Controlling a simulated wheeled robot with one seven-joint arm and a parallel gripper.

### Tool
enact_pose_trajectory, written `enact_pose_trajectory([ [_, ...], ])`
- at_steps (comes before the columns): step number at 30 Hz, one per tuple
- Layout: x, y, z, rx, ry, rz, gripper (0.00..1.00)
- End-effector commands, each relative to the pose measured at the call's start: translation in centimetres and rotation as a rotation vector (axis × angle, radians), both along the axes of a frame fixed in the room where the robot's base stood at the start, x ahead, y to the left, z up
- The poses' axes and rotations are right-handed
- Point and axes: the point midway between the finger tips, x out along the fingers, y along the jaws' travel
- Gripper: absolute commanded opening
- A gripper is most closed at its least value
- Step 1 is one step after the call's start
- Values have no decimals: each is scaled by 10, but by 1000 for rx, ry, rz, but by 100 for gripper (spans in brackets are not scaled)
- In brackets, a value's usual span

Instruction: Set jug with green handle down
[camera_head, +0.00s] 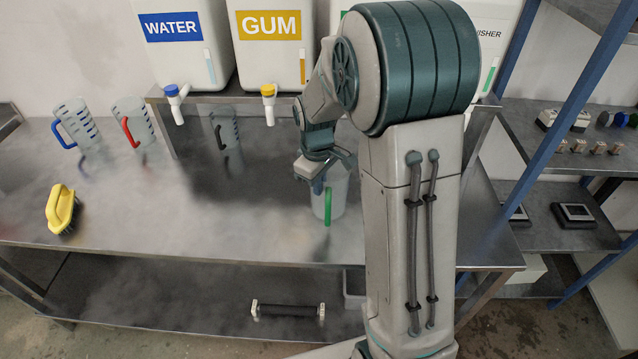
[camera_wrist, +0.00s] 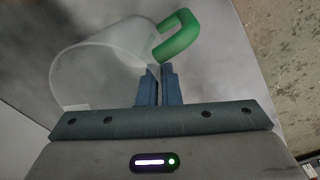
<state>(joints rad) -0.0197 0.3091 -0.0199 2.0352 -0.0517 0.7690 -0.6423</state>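The jug with green handle (camera_head: 339,192) is a clear jug near the front of the steel table, below my gripper (camera_head: 317,186) in the head view. It looks upright, with its green handle towards the front edge. I cannot tell whether its base touches the table. In the wrist view the jug (camera_wrist: 95,75) lies just beyond my gripper (camera_wrist: 159,72). The two fingers are close together, apparently shut on the jug's wall or rim beside the handle. The exact contact is hidden.
A blue-handled jug (camera_head: 78,124), a red-handled jug (camera_head: 134,123) and a dark-handled jug (camera_head: 224,128) stand farther back. A yellow brush (camera_head: 62,209) lies at left. A raised shelf holds WATER (camera_head: 181,40) and GUM (camera_head: 268,45) containers with taps. The table's middle left is clear.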

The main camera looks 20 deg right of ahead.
Motion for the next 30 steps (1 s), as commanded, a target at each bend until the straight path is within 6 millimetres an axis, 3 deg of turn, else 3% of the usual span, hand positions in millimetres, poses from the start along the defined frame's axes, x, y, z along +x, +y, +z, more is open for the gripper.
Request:
enact_pose_trajectory([
  [14,0,0,-14,0,-1,0,0],
  [15,0,0,-13,0,-1,0,12],
  [17,0,0,-13,1,-1,0,26],
  [26,0,0,-11,1,-1,0,26],
  [30,1,0,-1,0,-5,0,26],
])
